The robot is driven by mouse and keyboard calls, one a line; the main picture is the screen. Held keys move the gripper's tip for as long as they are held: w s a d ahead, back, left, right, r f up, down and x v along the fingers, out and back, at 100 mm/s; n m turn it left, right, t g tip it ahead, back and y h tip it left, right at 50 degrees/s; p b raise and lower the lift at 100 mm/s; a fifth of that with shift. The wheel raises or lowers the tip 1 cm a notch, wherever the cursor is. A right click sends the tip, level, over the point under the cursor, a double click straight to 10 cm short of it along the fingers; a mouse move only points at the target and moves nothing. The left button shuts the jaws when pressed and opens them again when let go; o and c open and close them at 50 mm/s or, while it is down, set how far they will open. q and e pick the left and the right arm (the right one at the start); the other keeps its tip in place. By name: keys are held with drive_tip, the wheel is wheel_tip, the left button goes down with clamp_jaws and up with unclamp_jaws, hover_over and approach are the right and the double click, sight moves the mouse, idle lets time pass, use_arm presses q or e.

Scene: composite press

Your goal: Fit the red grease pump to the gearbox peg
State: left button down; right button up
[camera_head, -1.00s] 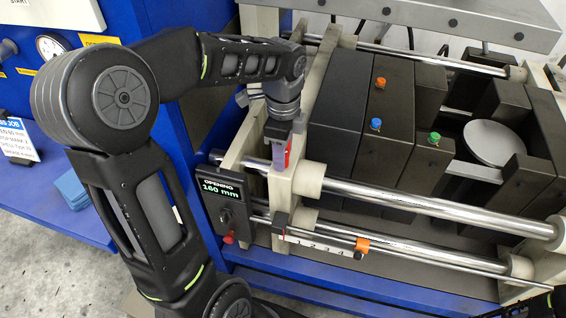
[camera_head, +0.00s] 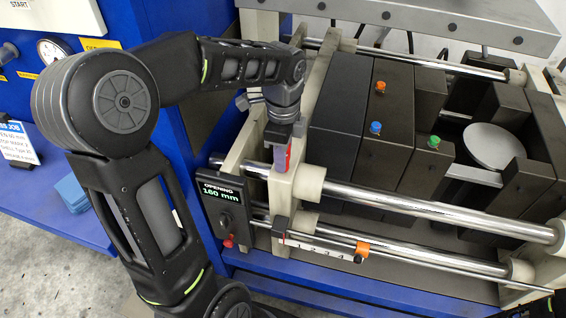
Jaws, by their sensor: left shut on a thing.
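My left arm comes in from the left and reaches over the press, with its left gripper (camera_head: 280,142) pointing down beside the cream end plate (camera_head: 283,190). The gripper is shut on a red thing (camera_head: 284,158), probably the red grease pump. Only a narrow red strip of it shows below the fingers, in front of or against the cream plate; I cannot tell whether it touches. The gearbox peg cannot be made out and may be hidden behind the wrist or the plate. My right gripper is not in view.
Chrome rods (camera_head: 430,206) run rightward from the cream plate. Dark blocks (camera_head: 344,112) carry orange (camera_head: 380,87), blue (camera_head: 376,128) and green (camera_head: 434,142) knobs. A display box (camera_head: 228,212) reads 160 mm. A blue shelf (camera_head: 50,212) is at left.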

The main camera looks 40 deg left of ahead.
use_arm(q)
drive_tip(key=shift+r, duration=0.15)
drive_tip(key=shift+r+p, duration=2.05)
drive_tip(key=shift+r, duration=0.35)
drive_tip(key=c, duration=1.6)
unclamp_jaws()
clamp_jaws()
